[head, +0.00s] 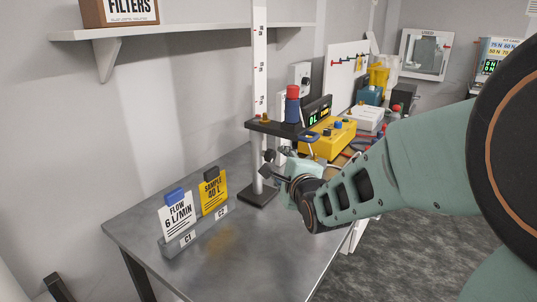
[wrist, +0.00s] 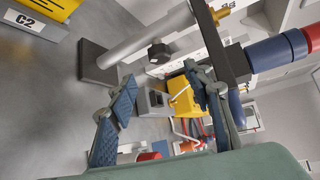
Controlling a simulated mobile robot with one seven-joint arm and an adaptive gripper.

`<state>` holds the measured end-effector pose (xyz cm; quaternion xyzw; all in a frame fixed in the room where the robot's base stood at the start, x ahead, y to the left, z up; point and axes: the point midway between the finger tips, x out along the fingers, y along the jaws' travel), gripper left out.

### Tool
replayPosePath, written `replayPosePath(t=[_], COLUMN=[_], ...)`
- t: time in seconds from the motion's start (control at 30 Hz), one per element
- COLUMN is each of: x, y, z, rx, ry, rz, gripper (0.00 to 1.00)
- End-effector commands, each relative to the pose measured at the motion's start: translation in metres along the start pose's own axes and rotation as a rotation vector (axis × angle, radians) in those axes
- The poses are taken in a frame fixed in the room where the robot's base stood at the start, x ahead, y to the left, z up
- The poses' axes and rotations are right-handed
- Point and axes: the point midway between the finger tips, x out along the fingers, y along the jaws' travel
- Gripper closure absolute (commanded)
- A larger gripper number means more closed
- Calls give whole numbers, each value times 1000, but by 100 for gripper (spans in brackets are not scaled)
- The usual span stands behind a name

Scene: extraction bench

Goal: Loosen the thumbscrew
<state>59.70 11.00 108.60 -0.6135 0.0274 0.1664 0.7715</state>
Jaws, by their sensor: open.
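The carriage bears a red and blue cylinder (head: 292,105). Two cards, white (head: 177,214) and yellow (head: 214,192), stand in a grey holder at the bench front. A yellow box (head: 328,138) and other instruments sit behind my arm.

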Motion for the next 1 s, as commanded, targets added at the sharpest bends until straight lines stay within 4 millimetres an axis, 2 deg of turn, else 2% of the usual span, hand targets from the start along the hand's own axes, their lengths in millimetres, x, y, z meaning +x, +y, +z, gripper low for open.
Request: replayPosePath(t=[0.17, 0.27, 0.7, 1.0], x=[8, 20, 87, 107], y=[0, 1, 0, 0], z=[0, 0, 0, 0], rx=[1, 3, 3, 1], ry=[-1, -1, -1, 0], rz=[0, 1, 1, 0], gripper=[54, 54, 54, 54])
